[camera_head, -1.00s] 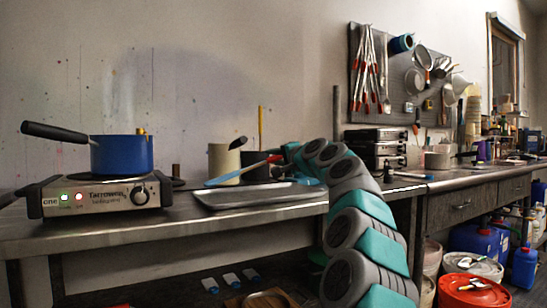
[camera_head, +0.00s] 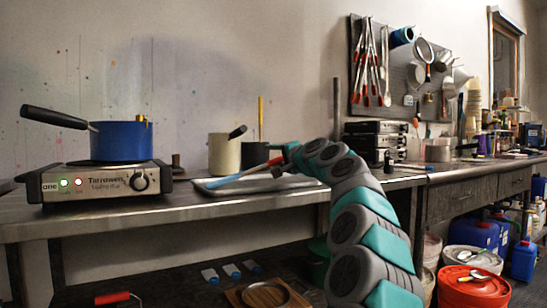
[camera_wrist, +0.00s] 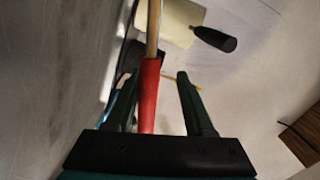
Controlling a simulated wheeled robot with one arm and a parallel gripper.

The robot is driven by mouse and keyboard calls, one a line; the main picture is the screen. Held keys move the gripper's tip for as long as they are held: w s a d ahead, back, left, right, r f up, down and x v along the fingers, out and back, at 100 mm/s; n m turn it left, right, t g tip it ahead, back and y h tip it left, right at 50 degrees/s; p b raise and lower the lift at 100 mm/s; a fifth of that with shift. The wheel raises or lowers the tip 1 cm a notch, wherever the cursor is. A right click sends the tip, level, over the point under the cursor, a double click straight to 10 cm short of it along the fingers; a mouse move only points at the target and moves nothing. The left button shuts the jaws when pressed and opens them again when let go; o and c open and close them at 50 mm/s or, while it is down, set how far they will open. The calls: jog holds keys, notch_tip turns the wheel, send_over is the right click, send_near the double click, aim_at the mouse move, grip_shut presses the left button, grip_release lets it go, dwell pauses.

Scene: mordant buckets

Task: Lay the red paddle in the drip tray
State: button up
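My gripper shows in the wrist view (camera_wrist: 158,85); its two dark fingers are apart. A red handle (camera_wrist: 148,95) with a wooden shaft lies between them in that view, nearer the left finger, with a gap on the right. I take it as the red paddle. In the head view a red piece (camera_head: 276,160) is beside the end of my arm, in line with a light blue length (camera_head: 238,176) over the tray; I cannot tell if they are one tool. The grey drip tray (camera_head: 205,190) lies flat on the bench, its right part partly hidden by my arm.
A cream pot (camera_head: 222,156) with a black-handled tool and a dark pot (camera_head: 250,155) stand behind the tray. A blue saucepan (camera_head: 121,142) sits on a hotplate (camera_head: 95,184) at the left. Bare bench (camera_head: 110,210) lies between hotplate and tray.

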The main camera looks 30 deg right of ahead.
jog(key=shift+s, duration=0.15)
jog(key=shift+s+d+r, duration=0.1)
jog(key=shift+s+d, duration=0.05)
jog(key=shift+s, duration=1.75)
jog(key=shift+s+d, duration=0.15)
jog(key=shift+s, duration=1.7)
